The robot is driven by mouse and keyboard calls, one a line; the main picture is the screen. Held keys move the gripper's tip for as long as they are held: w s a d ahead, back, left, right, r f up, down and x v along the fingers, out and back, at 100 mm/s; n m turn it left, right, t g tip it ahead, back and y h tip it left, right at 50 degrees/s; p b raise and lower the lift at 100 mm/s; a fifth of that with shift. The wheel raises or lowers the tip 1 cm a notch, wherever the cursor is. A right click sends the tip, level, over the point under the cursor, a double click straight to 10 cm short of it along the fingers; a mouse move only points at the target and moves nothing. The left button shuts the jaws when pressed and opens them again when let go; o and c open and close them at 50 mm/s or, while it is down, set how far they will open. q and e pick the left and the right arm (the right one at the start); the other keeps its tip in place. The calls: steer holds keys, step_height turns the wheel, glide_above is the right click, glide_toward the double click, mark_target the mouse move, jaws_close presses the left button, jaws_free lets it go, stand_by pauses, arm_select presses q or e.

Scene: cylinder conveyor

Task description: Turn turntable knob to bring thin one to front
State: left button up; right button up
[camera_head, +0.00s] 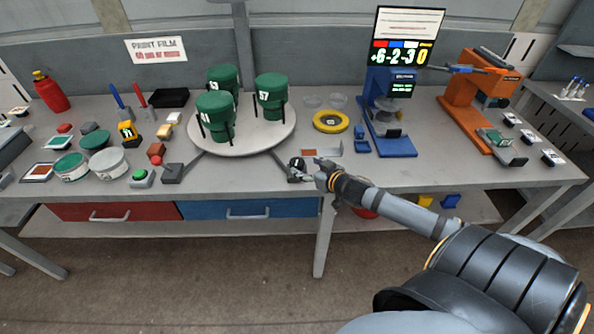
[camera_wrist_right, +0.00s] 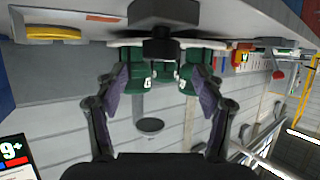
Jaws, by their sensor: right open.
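The round white turntable (camera_head: 240,140) carries three green cylinders on dark stands: one at the back (camera_head: 223,76), one at the right labelled 57 (camera_head: 271,92) and one at the front left (camera_head: 214,112). A dark knob (camera_head: 296,168) sits at the bench's front, right of the turntable; it also shows at the top middle of the upside-down right wrist view (camera_wrist_right: 160,46). My right gripper (camera_head: 322,170) is open and empty just right of the knob, its fingers spread (camera_wrist_right: 158,82) either side of the view's middle. Contact cannot be told. My left gripper is out of view.
A yellow ring (camera_head: 331,121) lies right of the turntable. A grey block (camera_head: 173,173) and a green button (camera_head: 142,177) are at the front left.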

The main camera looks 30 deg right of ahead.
mark_target(299, 163)
steer(key=b+x, duration=0.2)
steer(key=x, duration=0.3)
steer(key=shift+w+f, duration=0.15)
steer(key=shift+w, duration=0.05)
steer(key=shift+w+a+f, duration=0.1)
steer(key=shift+w+f, duration=0.05)
steer(key=shift+w, duration=0.3)
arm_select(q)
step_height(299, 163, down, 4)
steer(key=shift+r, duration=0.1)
